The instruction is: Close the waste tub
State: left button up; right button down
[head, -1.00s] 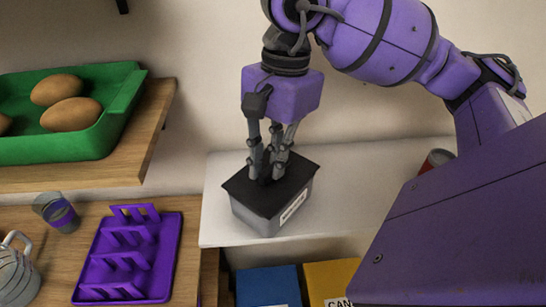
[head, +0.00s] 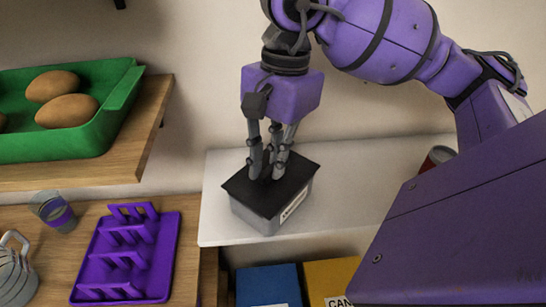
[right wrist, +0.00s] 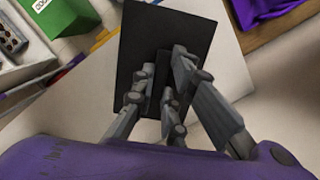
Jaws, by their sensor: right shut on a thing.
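The waste tub (head: 256,220) is a grey box with a white label on its front, standing on the white counter. Its black lid (head: 298,170) lies over the top of the tub and covers the opening; I cannot tell whether it is fully seated. My right gripper (head: 267,174) points down from above and is shut on the lid near its middle. In the right wrist view the dark lid (right wrist: 190,30) shows under the right gripper (right wrist: 165,100), and the fingers hide the grip itself. My left gripper is not in view.
A red can (head: 437,157) stands on the white counter (head: 365,170) at right, partly behind my arm. A purple rack (head: 125,255), a glass (head: 53,211) and a pitcher (head: 15,270) are at left. A green tray (head: 75,140) with potatoes sits on the shelf above. Blue (head: 268,287) and yellow (head: 330,280) bins are below.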

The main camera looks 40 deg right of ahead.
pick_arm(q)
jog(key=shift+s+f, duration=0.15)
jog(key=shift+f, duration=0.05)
pick_arm(e)
jog(key=c, duration=1.7)
grip_release()
jog(key=shift+o, duration=0.6)
jog(key=o, duration=0.4)
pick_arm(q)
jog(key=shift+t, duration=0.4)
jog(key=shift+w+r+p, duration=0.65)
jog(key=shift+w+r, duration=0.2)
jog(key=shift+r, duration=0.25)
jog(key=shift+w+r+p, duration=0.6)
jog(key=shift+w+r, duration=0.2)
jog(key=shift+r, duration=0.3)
pick_arm(e)
jog(key=shift+r, duration=3.45)
